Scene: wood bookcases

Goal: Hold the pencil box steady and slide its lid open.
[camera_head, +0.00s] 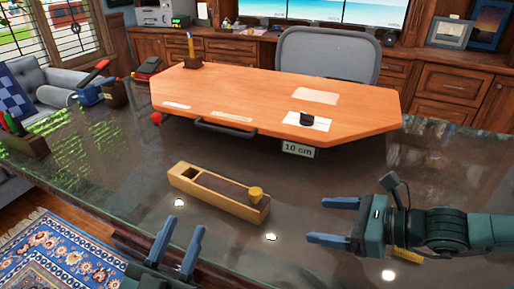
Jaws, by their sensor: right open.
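The pencil box (200,190) is a long light-wood box on the dark glassy table, set diagonally in the middle. Its dark brown lid (222,190) has a round yellow knob (256,194) at the right end. A dark square opening shows at the box's left end. My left gripper (180,240) is at the bottom, in front of the box and apart from it, its blue fingers spread and empty. My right gripper (335,221) is to the right of the box, fingers spread and pointing left, empty and not touching it.
An orange wooden board (260,95) with a dark handle and a "10 cm" label (298,149) is behind the box. A pen holder (28,143) stands at the table's left edge. A yellow item (408,255) lies partly under my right arm. Table around the box is clear.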

